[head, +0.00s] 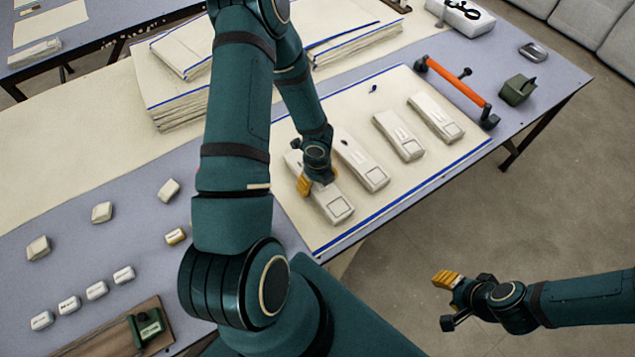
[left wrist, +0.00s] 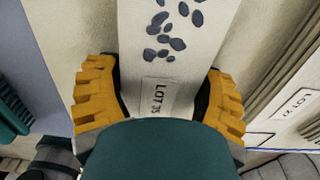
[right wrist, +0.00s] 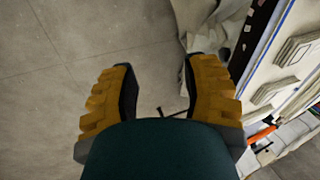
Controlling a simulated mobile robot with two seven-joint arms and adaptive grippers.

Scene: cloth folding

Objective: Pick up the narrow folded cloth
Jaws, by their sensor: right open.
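A narrow folded cream cloth (head: 335,207) lies on the cream sheet, leftmost in a row of similar narrow folded cloths. My left gripper (head: 309,184) is down over its middle part and hides some of it. In the left wrist view, the cloth (left wrist: 172,65) has dark spots and a label reading LOT 35. It lies between the spread yellow fingers of my left gripper (left wrist: 162,85), which is open; contact with its sides is unclear. My right gripper (head: 446,281) is open and empty, off the table above the floor; its fingers also show in the right wrist view (right wrist: 160,70).
The other narrow cloths (head: 398,136) lie close on the right. A blue-edged sheet (head: 300,222) lies beneath the row. Stacks of folded cloth (head: 180,112) stand behind. An orange-handled tool (head: 455,84) and a green block (head: 517,89) are at right. Small pale blocks (head: 102,212) lie at left.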

